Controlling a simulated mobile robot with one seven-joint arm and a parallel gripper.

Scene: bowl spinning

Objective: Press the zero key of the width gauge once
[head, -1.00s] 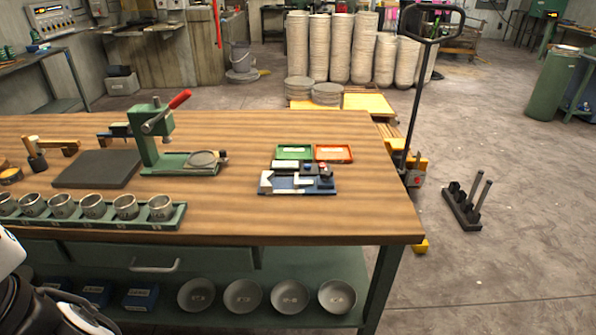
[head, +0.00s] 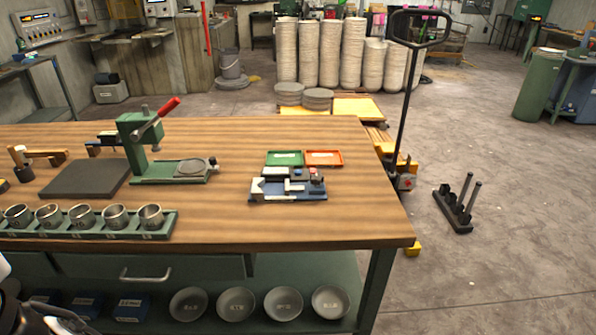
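The width gauge (head: 290,190) appears to be the small device with a blue base and grey and white blocks, on the wooden bench right of centre in the head view. A small dark block with a red spot (head: 315,174) is at its back right. The zero key is too small to tell for sure, and no marking on it is readable. My gripper is not in view. Only white and black parts of my arm show at the lower left edge, apart from the gauge.
A green tray (head: 284,159) and an orange tray (head: 324,158) lie just behind the gauge. A green press with a red lever (head: 140,135) stands left of it. A rack of metal cups (head: 110,228) is at the front left. The bench (head: 340,225) is clear in front of and right of the gauge.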

